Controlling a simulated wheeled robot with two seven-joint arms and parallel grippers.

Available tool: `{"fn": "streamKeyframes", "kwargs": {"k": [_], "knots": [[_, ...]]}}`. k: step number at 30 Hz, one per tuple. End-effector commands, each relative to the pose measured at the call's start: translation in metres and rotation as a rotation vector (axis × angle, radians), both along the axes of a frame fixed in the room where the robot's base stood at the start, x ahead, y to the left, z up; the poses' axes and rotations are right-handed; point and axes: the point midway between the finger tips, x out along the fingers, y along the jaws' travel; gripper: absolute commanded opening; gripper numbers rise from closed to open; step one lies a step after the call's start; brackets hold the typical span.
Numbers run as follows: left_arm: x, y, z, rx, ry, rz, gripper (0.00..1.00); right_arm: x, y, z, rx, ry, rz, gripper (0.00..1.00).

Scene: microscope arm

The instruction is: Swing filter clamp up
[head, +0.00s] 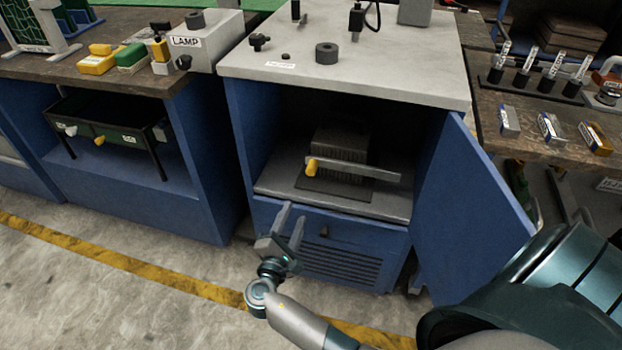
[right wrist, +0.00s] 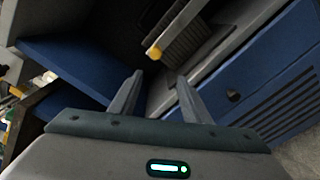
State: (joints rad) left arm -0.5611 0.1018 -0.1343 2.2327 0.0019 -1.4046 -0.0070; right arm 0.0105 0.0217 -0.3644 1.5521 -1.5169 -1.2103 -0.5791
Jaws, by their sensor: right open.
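The filter clamp looks like a flat grey bar (head: 358,171) with a yellow knob (head: 311,167) at its left end. It lies low across the front of a ribbed filter block (head: 340,145) inside the open blue cabinet. The knob also shows in the right wrist view (right wrist: 154,53), just beyond the fingertips. My right gripper (head: 294,212) is open and empty, in front of and below the knob, apart from it. In the right wrist view its two fingers (right wrist: 160,80) point toward the cabinet opening. My left gripper is not in view.
The blue cabinet door (head: 470,215) stands open on the right, beside my right arm. A drawer with a dark knob (head: 324,231) is below the shelf. The grey cabinet top (head: 400,65) overhangs the opening. A green-black tray (head: 105,120) is in the left bay.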

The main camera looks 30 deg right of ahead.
Motion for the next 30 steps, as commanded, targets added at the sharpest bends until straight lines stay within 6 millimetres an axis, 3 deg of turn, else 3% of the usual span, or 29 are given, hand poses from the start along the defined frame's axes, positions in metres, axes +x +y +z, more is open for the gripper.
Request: {"fn": "streamKeyframes", "kwargs": {"k": [4,17,23,30], "knots": [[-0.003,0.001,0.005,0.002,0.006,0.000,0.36,-0.001,-0.001,0.012,-0.031,-0.020,-0.019,0.43],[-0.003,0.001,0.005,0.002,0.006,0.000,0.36,0.002,-0.004,0.012,-0.031,-0.019,-0.018,0.43],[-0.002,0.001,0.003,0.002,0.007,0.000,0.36,0.013,-0.016,0.012,-0.031,-0.019,-0.018,0.43],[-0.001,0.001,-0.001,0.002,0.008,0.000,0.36,0.036,-0.044,0.013,-0.031,-0.019,-0.018,0.43]]}}
